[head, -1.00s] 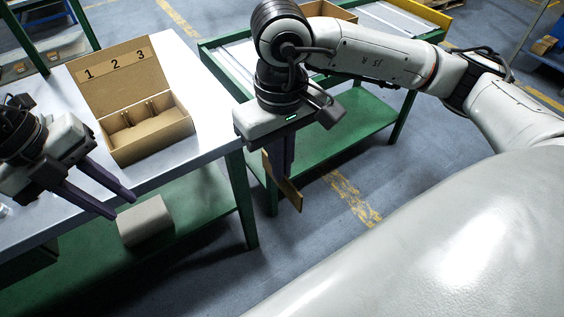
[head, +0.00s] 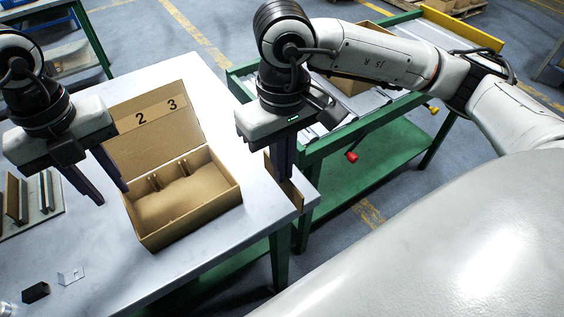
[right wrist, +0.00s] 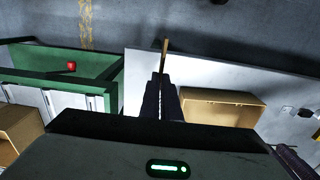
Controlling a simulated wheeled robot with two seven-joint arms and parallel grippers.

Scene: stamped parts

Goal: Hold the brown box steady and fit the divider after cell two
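The brown box (head: 200,217) stands on the grey table with its lid up. The lid shows 2 and 3; my left arm hides the rest of the label. Small slotted holders (head: 155,183) stand along the inner back wall; I see no divider in the box. My left gripper (head: 112,196) is open, its fingers pointing down at the box's left end; contact cannot be told. My right gripper (head: 283,178) is shut on a thin brown divider (head: 297,196), right of the box and apart from it. The divider's edge shows between the fingers in the right wrist view (right wrist: 165,50).
A rack with upright panels (head: 16,198) is at the table's left. A black block (head: 36,292) and a small clear or metal bracket (head: 71,274) lie at the front left. A green conveyor stand (head: 385,150) with another box is on the right.

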